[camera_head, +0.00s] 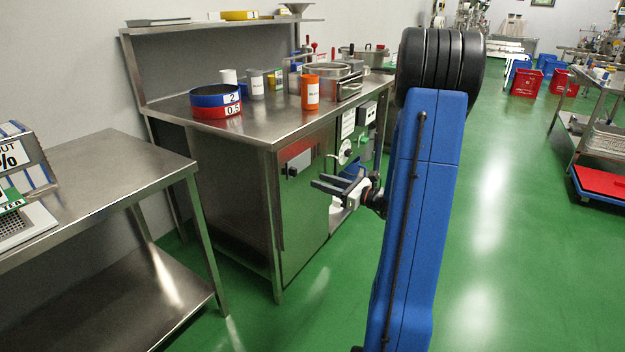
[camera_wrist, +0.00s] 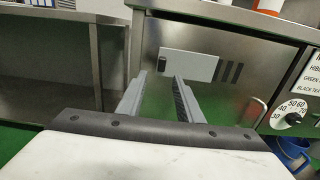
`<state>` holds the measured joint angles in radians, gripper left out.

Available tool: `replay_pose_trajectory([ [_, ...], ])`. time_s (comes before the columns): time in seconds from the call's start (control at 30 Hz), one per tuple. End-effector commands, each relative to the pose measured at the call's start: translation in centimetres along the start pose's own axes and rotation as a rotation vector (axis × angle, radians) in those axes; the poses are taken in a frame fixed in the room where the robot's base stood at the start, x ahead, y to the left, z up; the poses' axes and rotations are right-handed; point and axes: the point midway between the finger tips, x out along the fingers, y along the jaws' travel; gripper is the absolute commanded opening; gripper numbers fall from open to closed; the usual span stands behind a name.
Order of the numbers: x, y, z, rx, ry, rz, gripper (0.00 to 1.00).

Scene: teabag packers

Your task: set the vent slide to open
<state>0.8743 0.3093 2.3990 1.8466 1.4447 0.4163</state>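The vent slide (camera_wrist: 192,66) is a pale flat plate on the steel cabinet's front panel, with a small dark knob (camera_wrist: 162,62) at its left end. Several dark vertical slots (camera_wrist: 232,72) show just right of the plate. In the head view the vent slide (camera_head: 300,161) is a pale strip high on the panel. My gripper (camera_wrist: 160,80) is open and empty, its two fingers pointing at the panel below the knob in the wrist view. In the head view my gripper (camera_head: 316,184) is in front of the panel, apart from the slide.
A dial (camera_wrist: 292,118) and a curved handle (camera_wrist: 257,112) are to the right on the cabinet front. The steel worktop (camera_head: 255,125) holds rings, cups and pots. A lower steel table (camera_head: 100,165) stands at left.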

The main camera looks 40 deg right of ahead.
Motion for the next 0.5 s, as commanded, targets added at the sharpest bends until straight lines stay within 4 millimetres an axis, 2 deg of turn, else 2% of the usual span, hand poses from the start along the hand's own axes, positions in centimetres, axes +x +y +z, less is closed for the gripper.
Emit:
replay_pose_trajectory([
  [0.2, -3.4, -0.1, 0.0, 0.000, 0.000, -0.003, 0.33],
  [0.5, -6.3, 0.0, 0.0, 0.000, 0.000, -0.001, 0.33],
])
